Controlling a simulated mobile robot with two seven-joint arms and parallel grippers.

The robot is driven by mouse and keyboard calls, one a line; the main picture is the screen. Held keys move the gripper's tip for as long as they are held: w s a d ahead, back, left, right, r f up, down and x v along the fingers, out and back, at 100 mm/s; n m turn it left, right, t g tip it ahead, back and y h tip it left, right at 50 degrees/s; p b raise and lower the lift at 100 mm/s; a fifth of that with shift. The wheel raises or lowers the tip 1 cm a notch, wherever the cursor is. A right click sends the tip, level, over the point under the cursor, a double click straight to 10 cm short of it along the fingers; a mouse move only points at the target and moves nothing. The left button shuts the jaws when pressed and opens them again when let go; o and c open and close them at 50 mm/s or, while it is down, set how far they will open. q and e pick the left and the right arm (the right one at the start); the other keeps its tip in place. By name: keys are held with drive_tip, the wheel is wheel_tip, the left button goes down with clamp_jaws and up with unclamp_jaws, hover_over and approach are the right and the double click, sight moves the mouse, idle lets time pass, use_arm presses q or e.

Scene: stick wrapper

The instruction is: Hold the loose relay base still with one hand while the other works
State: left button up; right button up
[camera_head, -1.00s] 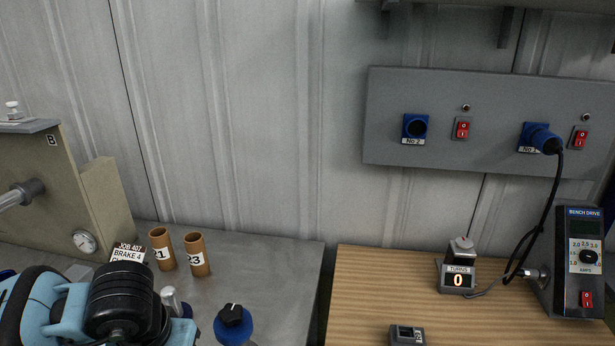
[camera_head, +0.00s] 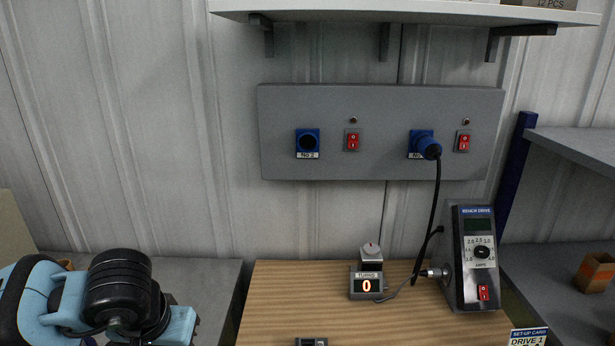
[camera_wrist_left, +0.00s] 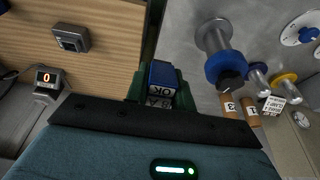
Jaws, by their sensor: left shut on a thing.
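In the left wrist view my left gripper (camera_wrist_left: 153,92) has dark green fingers shut on a small blue block (camera_wrist_left: 162,74) with a lettered label. My left arm (camera_head: 120,295) fills the lower left of the head view; its fingertips are hidden there. A small grey box-like device (camera_wrist_left: 71,37) lies on the wooden bench top (camera_head: 290,290); it is cut off at the bottom edge of the head view (camera_head: 311,342). I cannot tell whether it is the relay base. A turns counter (camera_head: 366,284) reading 0 stands farther back. My right gripper is not in view.
A bench drive (camera_head: 475,258) stands at the bench's right, its black cable (camera_head: 436,200) plugged into the wall panel (camera_head: 280,140). A grey shelf (camera_head: 572,150) and a brown container (camera_head: 595,273) are at right. Spools (camera_wrist_left: 220,55) and numbered brown tubes (camera_wrist_left: 230,104) show in the wrist view.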

use_arm(q)
drive_tip(key=shift+w+d+r, duration=0.1)
drive_tip(key=shift+w+d, duration=0.1)
drive_tip(key=shift+d, duration=0.35)
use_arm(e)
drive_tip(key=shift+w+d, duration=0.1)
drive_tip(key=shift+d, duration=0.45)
use_arm(q)
drive_tip(key=shift+s+a, duration=0.1)
drive_tip(key=shift+a, duration=0.2)
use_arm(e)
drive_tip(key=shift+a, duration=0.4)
use_arm(q)
drive_tip(key=shift+d, duration=0.1)
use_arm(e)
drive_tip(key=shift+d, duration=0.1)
